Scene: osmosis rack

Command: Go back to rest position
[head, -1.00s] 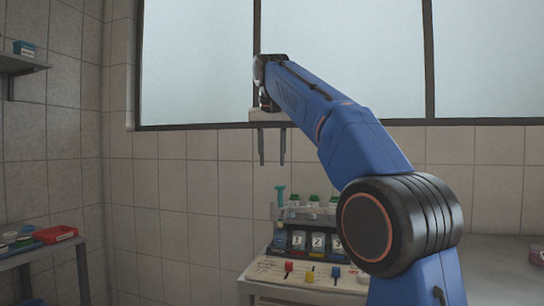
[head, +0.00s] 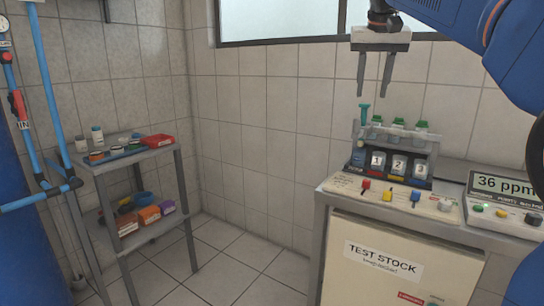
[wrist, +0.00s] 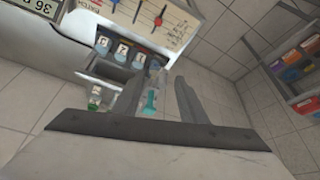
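My gripper (head: 375,78) hangs high at the upper right of the head view, its two grey fingers pointing down and apart. It also shows in the wrist view (wrist: 160,97), open with nothing between the fingers. Below it in the head view stands a rack with several green-capped vials (head: 398,128) and a teal-topped tube (head: 364,114). The gripper is above the rack and not touching it.
Blue pipes (head: 45,90) run along the far left. Floor between is clear.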

